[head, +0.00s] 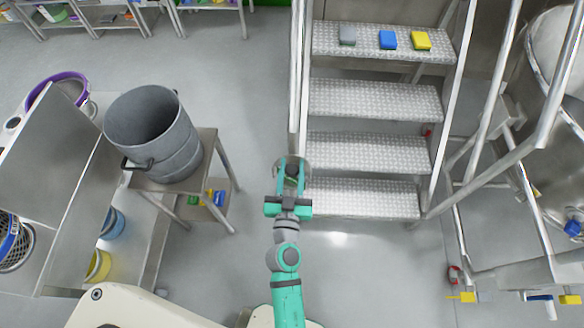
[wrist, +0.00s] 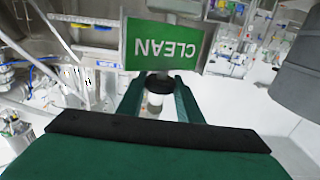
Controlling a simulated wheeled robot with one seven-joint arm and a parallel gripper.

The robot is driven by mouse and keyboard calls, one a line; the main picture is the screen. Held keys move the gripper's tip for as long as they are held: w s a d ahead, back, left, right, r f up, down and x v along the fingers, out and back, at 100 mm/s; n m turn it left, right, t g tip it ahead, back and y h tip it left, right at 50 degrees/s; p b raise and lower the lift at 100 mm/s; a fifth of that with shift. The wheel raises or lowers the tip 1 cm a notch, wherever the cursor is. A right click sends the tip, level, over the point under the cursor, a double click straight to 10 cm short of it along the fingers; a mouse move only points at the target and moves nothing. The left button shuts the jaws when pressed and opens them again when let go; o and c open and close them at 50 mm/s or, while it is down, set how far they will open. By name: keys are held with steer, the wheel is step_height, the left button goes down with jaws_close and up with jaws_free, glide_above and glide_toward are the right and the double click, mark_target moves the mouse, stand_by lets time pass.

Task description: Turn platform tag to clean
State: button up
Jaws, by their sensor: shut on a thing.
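The platform tag (wrist: 163,47) shows in the wrist view as a green plate just beyond my fingertips. The word CLEAN is on it in white, upside down in this picture. My gripper (head: 291,176) is at the lower left post of the steps in the head view. In the wrist view my gripper (wrist: 158,83) has its two green fingers shut on a small dark and pale round part below the tag's edge. I take this part to be the tag's knob, though its join to the tag is hidden. In the head view the tag's face cannot be made out.
Metal steps (head: 372,148) with handrails stand right of my gripper. Grey, blue and yellow blocks (head: 388,40) lie on the top step. A grey bucket (head: 153,135) stands on a small metal table at left. The floor (head: 243,75) behind my gripper is clear.

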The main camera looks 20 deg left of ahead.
steer(key=shift+f+n+g+y, duration=0.1)
steer(key=shift+n+g+y, duration=0.65)
steer(key=shift+n+y, duration=0.6)
steer(key=shift+n+g+y, duration=0.75)
steer(key=shift+n+y, duration=0.1)
steer(key=shift+y, duration=0.9)
steer(key=shift+n+g+y, duration=0.7)
steer(key=shift+y, duration=0.2)
steer(key=o, duration=1)
steer(key=shift+o, duration=0.2)
steer(key=v, duration=1.1)
steer(key=shift+w+a, duration=0.1)
